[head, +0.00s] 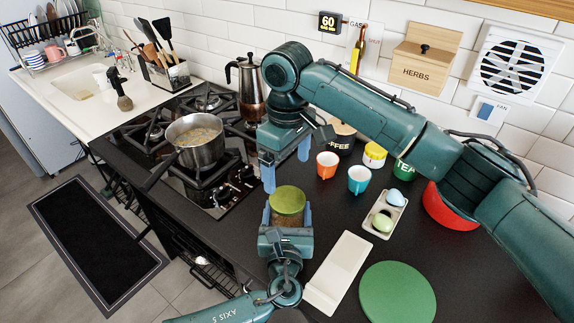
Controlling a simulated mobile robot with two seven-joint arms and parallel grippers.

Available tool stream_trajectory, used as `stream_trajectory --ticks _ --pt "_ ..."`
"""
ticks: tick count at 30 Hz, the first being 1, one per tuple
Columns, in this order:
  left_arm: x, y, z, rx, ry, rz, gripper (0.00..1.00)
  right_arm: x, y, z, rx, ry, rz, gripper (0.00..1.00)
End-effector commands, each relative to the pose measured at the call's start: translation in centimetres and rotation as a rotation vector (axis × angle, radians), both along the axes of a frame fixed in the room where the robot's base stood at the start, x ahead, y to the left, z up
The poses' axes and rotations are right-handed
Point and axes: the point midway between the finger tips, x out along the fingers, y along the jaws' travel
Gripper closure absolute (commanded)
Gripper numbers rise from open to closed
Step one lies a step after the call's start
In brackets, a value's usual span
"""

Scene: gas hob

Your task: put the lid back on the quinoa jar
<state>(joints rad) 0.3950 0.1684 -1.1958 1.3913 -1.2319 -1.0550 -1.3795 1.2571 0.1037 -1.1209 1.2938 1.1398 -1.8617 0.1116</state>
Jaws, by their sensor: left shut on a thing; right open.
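A small jar (287,222) with brownish contents stands near the front of the dark counter. A round olive-green lid (287,199) sits over its mouth; I cannot tell whether it is fully seated. My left gripper (289,213) comes from below in the picture and is shut on the jar, one blue finger on each side. My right gripper (286,168) is open and empty, pointing down just behind and above the lid, apart from it. No label on the jar is readable.
A pot (195,141) stands on the hob to the left. An orange cup (327,164), a blue cup (359,179) and a tray (385,214) stand to the right. A pale rectangular board (338,272) and a green disc (397,294) lie at the front right.

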Motion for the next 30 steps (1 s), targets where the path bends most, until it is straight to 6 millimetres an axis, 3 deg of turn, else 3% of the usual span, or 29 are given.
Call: stream_trajectory --ticks 8,21,30 --pt "0.0 0.0 -0.1 0.001 0.001 0.000 0.94 0.0 0.0 -1.2 0.000 0.001 -0.001 0.11" --pt "0.0 0.0 -0.1 0.001 0.001 0.000 0.94 0.0 0.0 -7.3 -0.001 0.001 -0.001 0.11" --pt "0.0 0.0 -0.1 0.001 0.001 0.000 0.94 0.0 0.0 -8.1 0.000 -0.001 0.000 0.11"
